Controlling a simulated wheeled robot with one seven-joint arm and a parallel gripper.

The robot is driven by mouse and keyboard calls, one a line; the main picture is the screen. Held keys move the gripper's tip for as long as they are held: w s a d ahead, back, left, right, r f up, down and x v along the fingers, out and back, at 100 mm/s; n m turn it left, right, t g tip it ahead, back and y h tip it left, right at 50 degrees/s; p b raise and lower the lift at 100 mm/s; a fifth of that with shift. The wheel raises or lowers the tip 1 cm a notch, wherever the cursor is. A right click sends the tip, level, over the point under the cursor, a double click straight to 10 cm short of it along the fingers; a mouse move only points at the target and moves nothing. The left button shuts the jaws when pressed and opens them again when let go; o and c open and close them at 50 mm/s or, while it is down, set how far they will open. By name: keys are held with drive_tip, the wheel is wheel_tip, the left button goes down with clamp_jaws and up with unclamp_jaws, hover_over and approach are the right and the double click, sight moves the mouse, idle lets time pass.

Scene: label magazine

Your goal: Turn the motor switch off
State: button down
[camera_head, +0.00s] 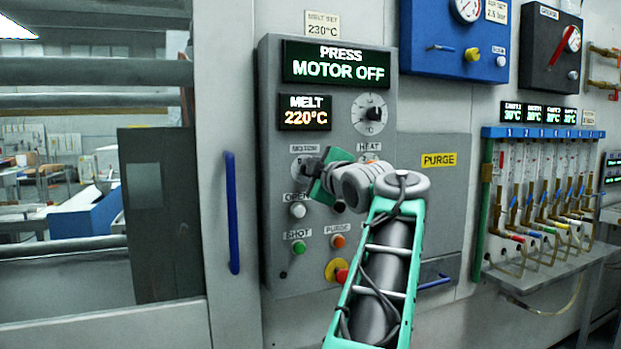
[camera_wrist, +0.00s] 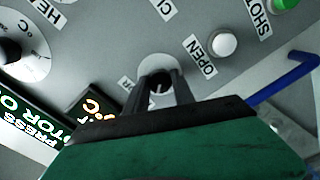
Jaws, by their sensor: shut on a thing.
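The motor switch shows in the wrist view (camera_wrist: 157,64) as a round pale plate with a small knob. My gripper (camera_wrist: 159,88) has its two dark fingers closed on either side of that knob. In the head view the switch (camera_head: 298,165) sits under its motor label on the grey control panel (camera_head: 277,225), partly hidden by my gripper (camera_head: 308,172). A display (camera_head: 335,63) above reads "PRESS MOTOR OFF". The exact angle of the knob is hard to tell between the fingers.
A heat dial (camera_head: 369,115) is at the upper right of the panel. Below the switch are a white open button (camera_head: 298,210), a green shot button (camera_head: 299,247), an orange purge button (camera_head: 338,241) and a red stop button (camera_head: 341,275). A blue handle (camera_head: 232,212) stands left.

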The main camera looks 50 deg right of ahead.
idle(0.5)
drive_tip(key=c, duration=1.1)
unclamp_jaws()
drive_tip(key=shift+o, duration=0.2)
drive_tip(key=v, duration=0.7)
drive_tip(key=shift+s+a+b, duration=0.2)
drive_tip(key=shift+s+b, duration=0.15)
drive_tip(key=shift+b, duration=0.05)
